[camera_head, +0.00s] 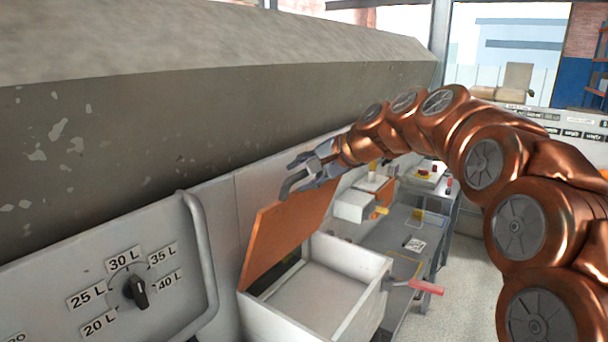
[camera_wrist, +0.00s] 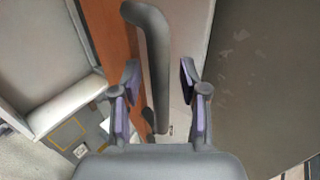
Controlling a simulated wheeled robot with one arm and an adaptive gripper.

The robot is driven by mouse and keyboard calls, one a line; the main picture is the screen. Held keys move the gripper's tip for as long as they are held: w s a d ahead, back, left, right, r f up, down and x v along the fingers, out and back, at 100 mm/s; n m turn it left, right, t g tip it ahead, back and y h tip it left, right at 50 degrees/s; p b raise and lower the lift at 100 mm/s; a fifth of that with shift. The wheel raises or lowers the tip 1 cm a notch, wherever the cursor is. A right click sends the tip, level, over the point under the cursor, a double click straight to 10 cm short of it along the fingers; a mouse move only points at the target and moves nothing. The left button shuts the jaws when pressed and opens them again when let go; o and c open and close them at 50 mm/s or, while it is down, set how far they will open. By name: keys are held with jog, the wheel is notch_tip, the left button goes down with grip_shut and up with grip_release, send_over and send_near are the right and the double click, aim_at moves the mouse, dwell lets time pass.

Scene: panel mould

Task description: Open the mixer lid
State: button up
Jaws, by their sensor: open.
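The orange mixer lid (camera_head: 283,232) stands raised and tilted up from the pale box-shaped mixer (camera_head: 347,325), whose inside shows open below it. My gripper (camera_head: 312,172) is at the lid's upper edge, close to the wall. In the wrist view, a grey bent handle bar (camera_wrist: 158,55) lies between my two spread fingers, in front of the orange lid (camera_wrist: 113,35). My fingers look apart from the bar on both sides. In the head view, the gripper and the bar overlap, so contact there is hard to tell.
A large grey concrete-like panel (camera_head: 220,110) runs close along the left. A control panel with a black dial (camera_head: 135,290) is at the lower left. A red lever (camera_head: 426,287) sticks out right of the mixer. Work tables (camera_head: 410,240) stand behind; floor (camera_head: 465,270) shows at right.

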jog(key=shift+d, duration=0.1)
jog(key=v, duration=1.2)
jog(key=shift+f, duration=0.1)
jog(key=s+d+f+n+g+h, duration=0.1)
jog(key=s+f+n+g+h, duration=0.2)
jog(key=s+f, duration=0.95)
jog(key=s+d+f+n+g+h, duration=0.2)
jog(key=s+f+g+h, duration=0.1)
jog(key=s+f, duration=0.9)
jog(key=s+d+f+n+g+h, duration=0.1)
jog(key=s+d+f, duration=0.2)
jog(key=s, duration=0.4)
jog(key=s+d+f+n+g+h, duration=0.1)
jog(key=s+d+f, duration=0.2)
jog(key=s, duration=0.5)
jog(key=shift+d+f+h, duration=0.15)
jog(key=shift+f+h, duration=0.25)
jog(key=shift+f, duration=0.4)
jog(key=shift+w, duration=0.1)
